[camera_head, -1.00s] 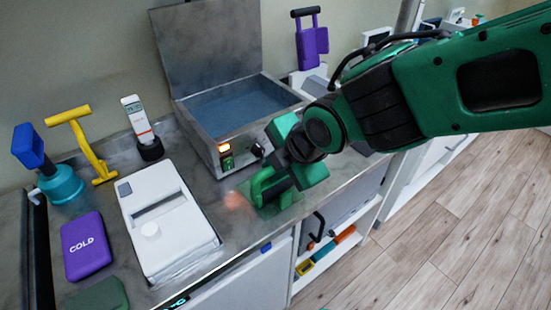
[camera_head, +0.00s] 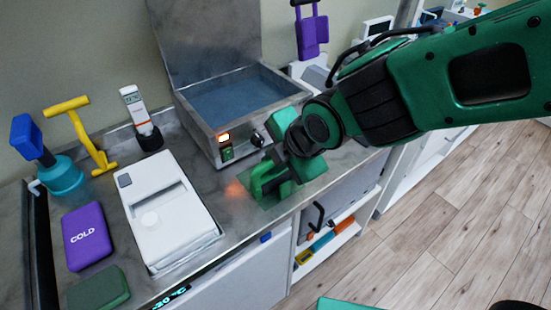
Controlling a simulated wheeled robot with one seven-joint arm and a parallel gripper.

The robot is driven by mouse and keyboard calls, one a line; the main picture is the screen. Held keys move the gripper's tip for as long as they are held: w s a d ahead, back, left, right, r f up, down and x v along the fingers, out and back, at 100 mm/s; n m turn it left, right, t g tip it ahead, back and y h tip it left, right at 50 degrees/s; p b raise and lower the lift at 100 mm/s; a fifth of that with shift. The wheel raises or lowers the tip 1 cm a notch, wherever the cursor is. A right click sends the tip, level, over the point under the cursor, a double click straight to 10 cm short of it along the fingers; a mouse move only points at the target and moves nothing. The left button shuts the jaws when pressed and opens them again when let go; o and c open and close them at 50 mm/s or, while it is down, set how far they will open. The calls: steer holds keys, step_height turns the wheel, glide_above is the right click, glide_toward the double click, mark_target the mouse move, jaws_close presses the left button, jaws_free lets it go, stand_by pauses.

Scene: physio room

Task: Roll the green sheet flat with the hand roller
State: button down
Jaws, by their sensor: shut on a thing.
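The green sheet (camera_head: 288,201) shows as a thin greenish patch on the counter under and around the gripper. Much of it is hidden, and I cannot tell how flat it lies or whether the roller touches it.
The steel water bath (camera_head: 200,133) with raised lid stands close behind the gripper. Open shelves (camera_head: 330,238) lie below.

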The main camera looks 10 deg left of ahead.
steer(key=shift+w+a, duration=0.1)
steer(key=shift+w+a, duration=1.1)
steer(key=shift+a, duration=0.2)
steer(key=shift+w+a, duration=1.05)
steer(key=shift+a, duration=0.2)
stand_by(1.5)
steer(key=shift+s+d, duration=1.15)
steer(key=shift+d, duration=0.2)
steer(key=shift+s+d, duration=1.1)
steer(key=shift+d, duration=0.2)
stand_by(1.4)
